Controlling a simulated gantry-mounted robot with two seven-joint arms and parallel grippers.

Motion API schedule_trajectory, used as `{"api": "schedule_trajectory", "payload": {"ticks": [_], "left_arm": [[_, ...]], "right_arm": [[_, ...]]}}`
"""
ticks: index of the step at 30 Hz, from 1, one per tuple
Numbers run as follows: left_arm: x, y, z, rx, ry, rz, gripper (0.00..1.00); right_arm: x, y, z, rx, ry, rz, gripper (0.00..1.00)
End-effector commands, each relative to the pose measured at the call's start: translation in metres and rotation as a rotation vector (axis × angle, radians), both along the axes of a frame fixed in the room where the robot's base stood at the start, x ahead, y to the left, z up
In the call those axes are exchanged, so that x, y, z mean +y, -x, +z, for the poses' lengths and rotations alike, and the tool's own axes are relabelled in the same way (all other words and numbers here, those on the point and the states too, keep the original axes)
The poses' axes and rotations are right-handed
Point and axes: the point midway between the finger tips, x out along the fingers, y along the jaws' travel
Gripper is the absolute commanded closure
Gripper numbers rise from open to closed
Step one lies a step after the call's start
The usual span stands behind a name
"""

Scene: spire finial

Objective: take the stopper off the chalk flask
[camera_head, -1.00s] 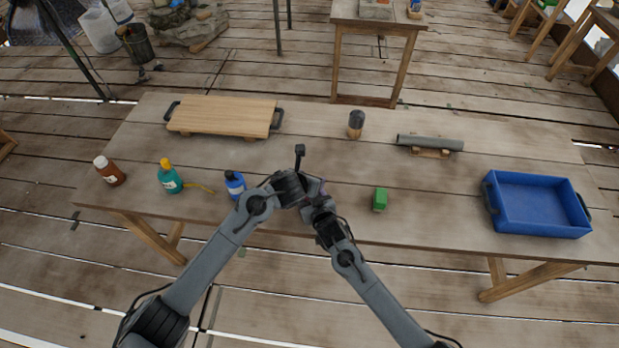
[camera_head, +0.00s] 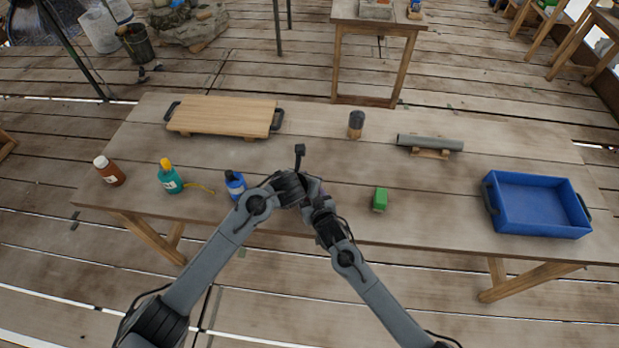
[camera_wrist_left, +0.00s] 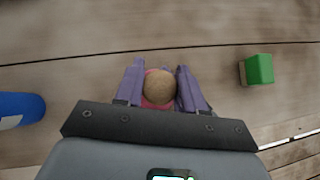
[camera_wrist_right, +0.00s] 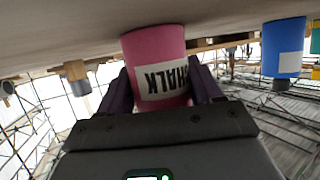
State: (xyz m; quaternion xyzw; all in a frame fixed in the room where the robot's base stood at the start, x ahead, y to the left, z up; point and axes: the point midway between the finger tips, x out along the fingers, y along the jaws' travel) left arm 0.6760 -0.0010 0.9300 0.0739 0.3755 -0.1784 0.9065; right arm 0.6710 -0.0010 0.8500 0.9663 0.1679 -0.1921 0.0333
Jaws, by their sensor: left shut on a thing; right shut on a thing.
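The chalk flask (camera_wrist_right: 158,75) is pink with a CHALK label. It appears upside down in the right wrist view, where my right gripper (camera_wrist_right: 160,88) is shut on its sides. In the left wrist view the round brown stopper (camera_wrist_left: 158,88) sits between the fingers of my left gripper (camera_wrist_left: 160,80), which is shut on it. A little pink of the flask shows around the stopper; I cannot tell whether the stopper is still seated. In the head view my arms mostly hide the flask, near the table's front edge.
A blue bottle (camera_head: 235,184) stands left of the grippers and a green block (camera_head: 380,199) to their right. Further along are a teal bottle (camera_head: 170,178), a brown bottle (camera_head: 109,171) and a blue tray (camera_head: 540,226). A wooden board (camera_head: 222,114), dark cylinder (camera_head: 356,124) and grey pipe (camera_head: 430,142) lie behind.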

Motion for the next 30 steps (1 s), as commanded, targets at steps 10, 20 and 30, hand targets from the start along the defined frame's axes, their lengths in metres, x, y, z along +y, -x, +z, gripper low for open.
{"api": "schedule_trajectory", "payload": {"ticks": [10,20,30], "left_arm": [[0.0,0.0,0.004,-0.001,0.0,0.0,0.98],[0.0,0.0,0.015,0.0,-0.001,-0.001,0.98],[0.0,0.0,0.022,0.0,0.0,0.0,0.98]], "right_arm": [[-0.001,0.0,-0.001,0.003,0.001,-0.001,0.9],[-0.001,0.0,-0.001,0.003,0.001,-0.001,0.9],[-0.001,0.0,-0.001,0.003,0.001,-0.001,0.9]]}}
